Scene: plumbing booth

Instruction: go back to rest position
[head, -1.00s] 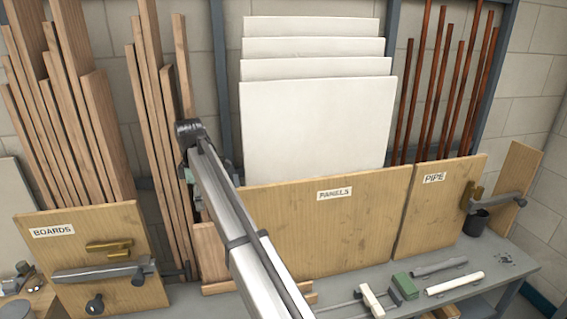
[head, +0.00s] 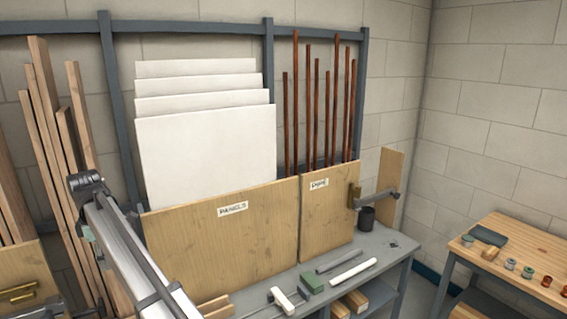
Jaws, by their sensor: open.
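I cannot see my gripper's jaws in the head view. A long pale beam with a dark end rises across the lower left, in front of the wooden boards (head: 72,125) and the PANELS front board (head: 220,250). No fingertips show on it, and I cannot make out what lies behind its dark end.
White panels (head: 205,155) and copper-coloured pipes (head: 336,100) stand against the wall. A grey bench (head: 385,258) holds a white tube (head: 352,275), a green block (head: 312,283) and a dark cup (head: 366,217). A wooden table (head: 520,240) with small parts stands at right.

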